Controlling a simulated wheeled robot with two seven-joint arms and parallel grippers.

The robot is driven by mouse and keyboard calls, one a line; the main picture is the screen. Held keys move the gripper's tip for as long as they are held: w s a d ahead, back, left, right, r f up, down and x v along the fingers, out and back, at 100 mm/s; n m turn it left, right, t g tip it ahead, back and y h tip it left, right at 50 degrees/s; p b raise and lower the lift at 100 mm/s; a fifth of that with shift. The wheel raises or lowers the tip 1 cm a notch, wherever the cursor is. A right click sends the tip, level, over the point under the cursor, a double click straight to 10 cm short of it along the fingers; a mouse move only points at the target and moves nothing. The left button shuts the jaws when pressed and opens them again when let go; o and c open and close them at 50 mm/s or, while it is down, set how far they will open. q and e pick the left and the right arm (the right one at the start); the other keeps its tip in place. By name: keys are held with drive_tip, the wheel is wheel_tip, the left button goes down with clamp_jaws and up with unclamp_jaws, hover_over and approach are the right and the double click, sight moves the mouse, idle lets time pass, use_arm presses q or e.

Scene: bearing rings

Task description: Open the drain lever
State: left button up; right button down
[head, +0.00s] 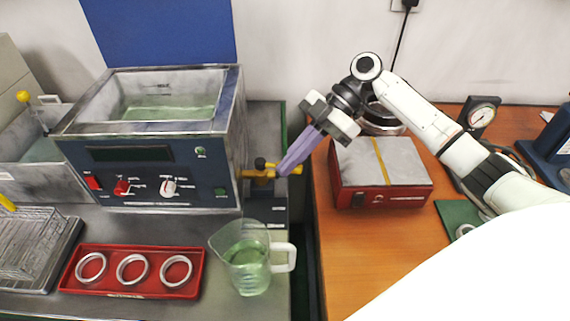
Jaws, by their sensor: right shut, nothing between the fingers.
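The drain valve (257,175) is a small brass-coloured fitting on the lower right side of the metal bath (228,120). A black knob (260,163) and short yellow parts show at the valve; the lever's exact angle is too small to tell. My right gripper (282,172) reaches down from the upper right with its purple fingers shut and empty. Its fingertips are right beside the valve and hide part of it; I cannot tell whether they touch the lever. My left gripper is not in view.
A red tray (130,291) with three rings lies in front of the bath. A red heater box (347,190) stands to the right on the wooden table. A wire rack (35,250) is at the left.

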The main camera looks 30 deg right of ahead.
drive_tip(key=shift+w+d+r, duration=0.2)
drive_tip(key=shift+w+d, duration=0.35)
drive_tip(key=shift+w, duration=0.05)
drive_tip(key=shift+d+r, duration=0.15)
drive_tip(key=shift+d, duration=0.05)
drive_tip(key=v, duration=0.9)
drive_tip(key=shift+s+b, duration=0.35)
drive_tip(key=shift+b, duration=0.1)
drive_tip(key=shift+a+r, duration=0.1)
